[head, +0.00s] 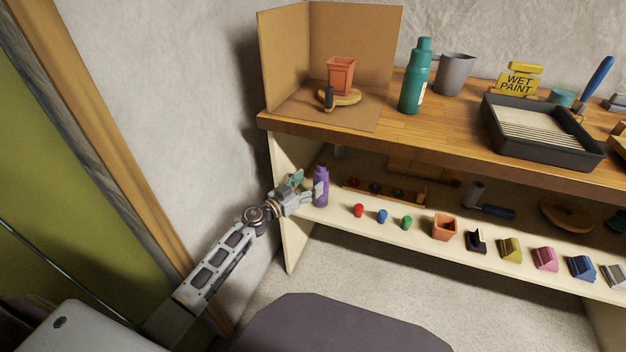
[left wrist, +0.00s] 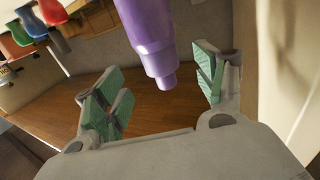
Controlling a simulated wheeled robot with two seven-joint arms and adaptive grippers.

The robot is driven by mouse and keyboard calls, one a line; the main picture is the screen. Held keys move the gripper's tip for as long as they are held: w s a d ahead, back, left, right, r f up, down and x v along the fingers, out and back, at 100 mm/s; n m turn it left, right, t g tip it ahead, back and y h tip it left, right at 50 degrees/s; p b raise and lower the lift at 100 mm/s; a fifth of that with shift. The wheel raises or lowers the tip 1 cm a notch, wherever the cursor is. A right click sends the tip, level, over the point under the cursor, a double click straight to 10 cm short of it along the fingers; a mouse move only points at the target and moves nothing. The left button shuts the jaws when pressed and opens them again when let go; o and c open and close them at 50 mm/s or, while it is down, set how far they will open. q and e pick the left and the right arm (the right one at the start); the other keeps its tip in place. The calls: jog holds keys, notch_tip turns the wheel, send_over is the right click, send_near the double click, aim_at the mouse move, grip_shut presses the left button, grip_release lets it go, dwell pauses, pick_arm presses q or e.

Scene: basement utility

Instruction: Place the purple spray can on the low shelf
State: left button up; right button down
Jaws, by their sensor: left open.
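The purple spray can (head: 321,186) stands upright on the low shelf (head: 333,219), near its left end. My left gripper (head: 308,190) is at the can's left side in the head view. In the left wrist view the can (left wrist: 150,35) shows between the two open green-padded fingers (left wrist: 158,92), with a gap visible to each side. The fingers are open and the can appears free of them. My right gripper is in neither view.
Along the low shelf's front stand small red (head: 359,210), blue (head: 382,216) and green (head: 407,222) pieces, an orange pot (head: 444,228) and several coloured blocks. The wooden top (head: 390,128) hangs above. The shelf's left side panel (head: 293,235) is close to my left gripper.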

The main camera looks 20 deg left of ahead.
pick_arm(q)
jog(key=p+v, duration=0.1)
jog(key=v, duration=0.4)
jog(key=shift+s, duration=0.15)
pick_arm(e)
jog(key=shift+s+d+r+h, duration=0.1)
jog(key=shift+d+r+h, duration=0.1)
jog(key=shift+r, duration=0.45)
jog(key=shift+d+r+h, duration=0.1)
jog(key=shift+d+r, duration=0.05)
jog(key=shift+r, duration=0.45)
